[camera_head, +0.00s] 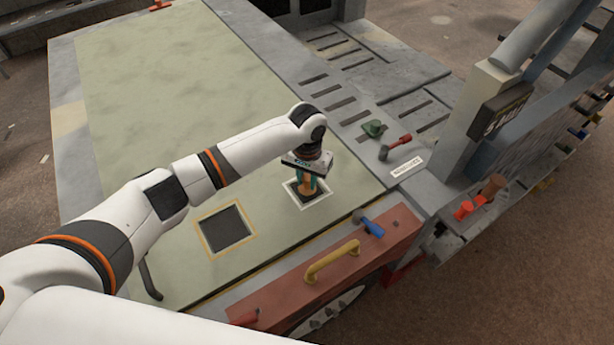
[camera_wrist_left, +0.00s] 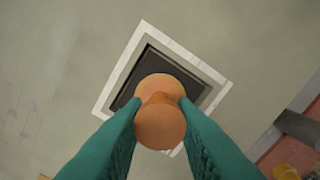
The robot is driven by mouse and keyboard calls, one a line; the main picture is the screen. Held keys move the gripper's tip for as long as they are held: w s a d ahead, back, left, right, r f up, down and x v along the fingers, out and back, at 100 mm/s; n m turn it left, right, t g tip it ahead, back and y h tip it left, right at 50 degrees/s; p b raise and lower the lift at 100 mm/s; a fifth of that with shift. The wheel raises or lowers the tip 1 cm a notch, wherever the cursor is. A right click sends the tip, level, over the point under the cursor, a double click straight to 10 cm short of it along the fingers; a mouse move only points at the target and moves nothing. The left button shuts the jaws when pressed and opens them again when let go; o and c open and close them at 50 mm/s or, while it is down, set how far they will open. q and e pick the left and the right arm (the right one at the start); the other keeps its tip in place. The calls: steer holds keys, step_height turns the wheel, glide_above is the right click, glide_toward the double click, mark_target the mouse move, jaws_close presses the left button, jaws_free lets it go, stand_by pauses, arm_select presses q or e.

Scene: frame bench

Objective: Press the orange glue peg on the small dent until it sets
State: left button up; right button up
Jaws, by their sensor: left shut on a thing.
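The orange glue peg (camera_head: 307,187) is held upright between the teal fingers of my left gripper (camera_head: 307,180). In the left wrist view the peg (camera_wrist_left: 160,112) shows end-on, gripped by both fingers (camera_wrist_left: 160,125). It stands over a dark square with a white border (camera_head: 322,203) on the pale green panel (camera_head: 180,100). I cannot tell whether its foot touches the surface. The small dent itself is not distinguishable; the peg covers part of the dark square. My right gripper does not show.
A second dark square with a yellow border (camera_head: 224,228) lies to the left. A green tool (camera_head: 374,128) and a red-handled hammer (camera_head: 395,147) lie on the grey ledge at right. A yellow handle (camera_head: 332,261) and a blue-handled tool (camera_head: 369,225) are near the front edge.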

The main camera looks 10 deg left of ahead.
arm_select(q)
steer(key=shift+r, duration=0.1)
steer(key=shift+f, duration=0.45)
stand_by(0.7)
stand_by(1.4)
steer(key=o, duration=1)
steer(key=shift+o, duration=0.2)
step_height(320, 180, up, 12)
steer(key=b, duration=0.2)
steer(key=shift+b, duration=0.3)
